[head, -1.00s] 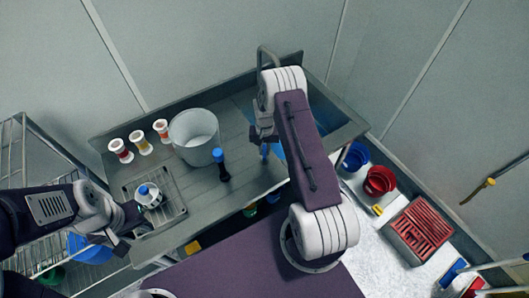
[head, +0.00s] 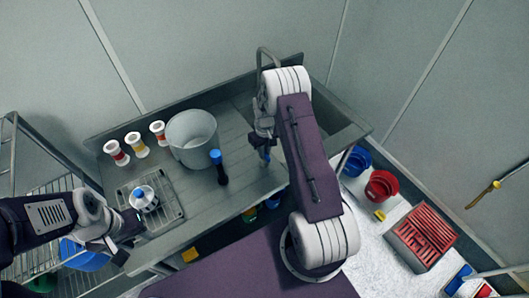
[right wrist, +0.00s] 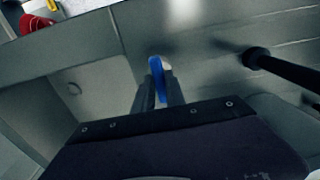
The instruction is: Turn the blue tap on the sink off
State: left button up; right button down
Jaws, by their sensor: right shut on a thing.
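The blue tap (right wrist: 155,66) shows in the right wrist view between the fingers of my right gripper (right wrist: 158,85), which is shut on it. In the head view my right gripper (head: 263,138) is over the sink's left edge, with a bit of the blue tap (head: 266,154) below it. The sink basin (head: 328,135) looks grey, and my arm hides much of it. The grey spout (head: 264,52) rises behind my right arm. My left gripper (head: 130,226) is beside a silver pot with a blue knob (head: 144,199); its finger gap is unclear.
Red (head: 381,186) and blue (head: 357,161) buckets and a red crate (head: 424,236) are at right.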

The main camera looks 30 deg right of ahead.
jog(key=shift+w, duration=0.1)
dwell(0.3)
jog(key=c, duration=1.4)
grip_release()
jog(key=shift+r, duration=0.35)
notch_tip(320, 180, up, 8)
jog(key=b, duration=0.2)
jog(key=shift+r+b, duration=0.25)
jog(key=shift+b, duration=0.05)
